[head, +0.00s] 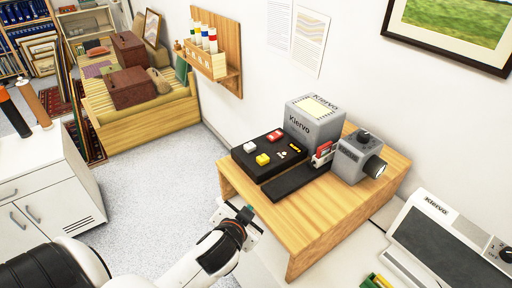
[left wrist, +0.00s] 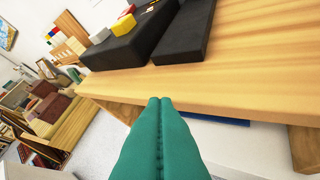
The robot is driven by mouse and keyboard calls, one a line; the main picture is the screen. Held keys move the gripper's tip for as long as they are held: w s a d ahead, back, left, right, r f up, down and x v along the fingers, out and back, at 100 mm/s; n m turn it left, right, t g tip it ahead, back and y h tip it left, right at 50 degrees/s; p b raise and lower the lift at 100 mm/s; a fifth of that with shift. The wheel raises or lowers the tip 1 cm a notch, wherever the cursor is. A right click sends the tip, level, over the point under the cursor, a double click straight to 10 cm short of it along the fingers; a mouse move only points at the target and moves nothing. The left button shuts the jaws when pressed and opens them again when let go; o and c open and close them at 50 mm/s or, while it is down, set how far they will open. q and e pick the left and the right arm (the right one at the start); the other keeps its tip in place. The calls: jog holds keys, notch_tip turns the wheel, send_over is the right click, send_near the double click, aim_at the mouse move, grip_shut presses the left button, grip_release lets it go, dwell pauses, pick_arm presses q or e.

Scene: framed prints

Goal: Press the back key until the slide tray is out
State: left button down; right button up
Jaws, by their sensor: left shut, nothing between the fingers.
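A black key box (head: 258,170) with a white key (head: 250,147), a yellow key (head: 263,159) and a red key (head: 276,135) sits on the wooden table (head: 305,215). I cannot read which is the back key. A long black strip (head: 294,182) lies beside the box, with a red and white piece (head: 322,153) at its far end. I cannot tell whether that is the slide tray. My left gripper (head: 246,212) is off the table's near edge, apart from the keys. Its green fingers (left wrist: 160,101) are shut and empty. The yellow key (left wrist: 123,25) also shows in the left wrist view. My right gripper is out of view.
A grey Kiervo box (head: 315,128) and a grey unit with a lens (head: 360,156) stand behind the strip. A white cabinet (head: 45,185) is at left and another device (head: 450,240) at right. The table's near part is bare.

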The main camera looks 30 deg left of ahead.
pick_arm(q)
jog(key=w+r+m+t, duration=0.2)
jog(key=w+r+t, duration=0.3)
jog(key=w+r, duration=0.25)
jog(key=w+d+r+m+h, duration=0.35)
jog(key=r+m+h, duration=0.25)
jog(key=m+h, duration=0.3)
jog(key=w+d+r+m+h, duration=0.2)
jog(key=d+r+m+h, duration=0.4)
jog(key=m, duration=0.5)
jog(key=w+a+f+m+g+y, duration=0.1)
jog(key=a+y, duration=0.4)
jog(key=a, duration=0.6)
jog(key=w+a+f+m+g+y, duration=0.2)
jog(key=w+a+m+g+y, duration=0.1)
jog(key=a, duration=0.7)
jog(key=w+g+y, duration=0.1)
jog(key=g+y, duration=0.1)
jog(key=g, duration=0.1)
jog(key=shift+a+f+m, duration=0.3)
jog(key=shift+a, duration=0.05)
jog(key=shift+d, duration=0.1)
